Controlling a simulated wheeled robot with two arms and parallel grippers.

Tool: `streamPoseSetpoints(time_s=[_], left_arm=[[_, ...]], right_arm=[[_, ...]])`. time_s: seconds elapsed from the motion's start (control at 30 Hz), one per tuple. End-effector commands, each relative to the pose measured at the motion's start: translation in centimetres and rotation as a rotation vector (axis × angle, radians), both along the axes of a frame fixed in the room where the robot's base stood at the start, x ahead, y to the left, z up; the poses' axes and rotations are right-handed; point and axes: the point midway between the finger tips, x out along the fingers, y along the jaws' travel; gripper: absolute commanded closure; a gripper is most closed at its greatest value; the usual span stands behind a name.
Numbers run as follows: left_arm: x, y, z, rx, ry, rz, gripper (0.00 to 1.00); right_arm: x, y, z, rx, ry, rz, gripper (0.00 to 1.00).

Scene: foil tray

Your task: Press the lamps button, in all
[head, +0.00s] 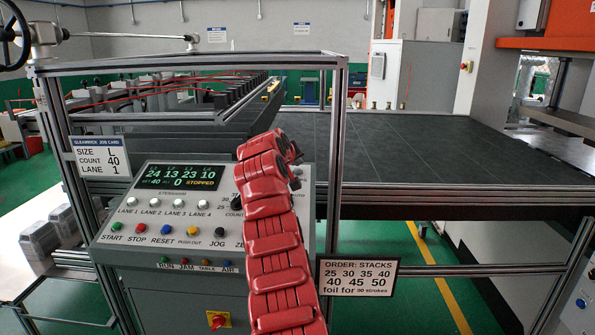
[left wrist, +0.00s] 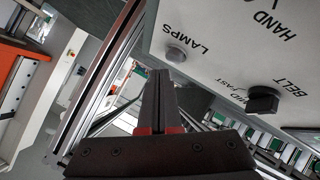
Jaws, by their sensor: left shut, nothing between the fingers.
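The lamps button (left wrist: 176,55) is a small round grey button on the light panel face, beside the printed word LAMPS in the left wrist view. My left gripper (left wrist: 161,76) is shut and empty. Its fingertips are just below the button in that picture; I cannot tell whether they touch it. In the head view my red left arm covers the right part of the control panel (head: 150,228), and the lamps button and fingertips cannot be made out there. My right gripper is not in view.
A black belt knob (left wrist: 262,99) sits on the panel to the right of the button. The panel has lane buttons, a stop button (head: 140,229) and a display (head: 181,176). A metal frame post (head: 334,150) stands right of the arm. A dark table (head: 440,150) lies behind.

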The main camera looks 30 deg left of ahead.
Motion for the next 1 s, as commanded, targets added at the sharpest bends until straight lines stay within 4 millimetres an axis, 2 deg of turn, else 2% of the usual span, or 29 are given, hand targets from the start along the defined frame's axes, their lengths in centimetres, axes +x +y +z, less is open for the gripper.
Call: streamPoseSetpoints(time_s=[1.0], left_arm=[[0.2, 0.1, -0.8, 0.000, 0.000, 0.000, 1.00]], right_arm=[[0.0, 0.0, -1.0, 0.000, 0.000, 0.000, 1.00]])
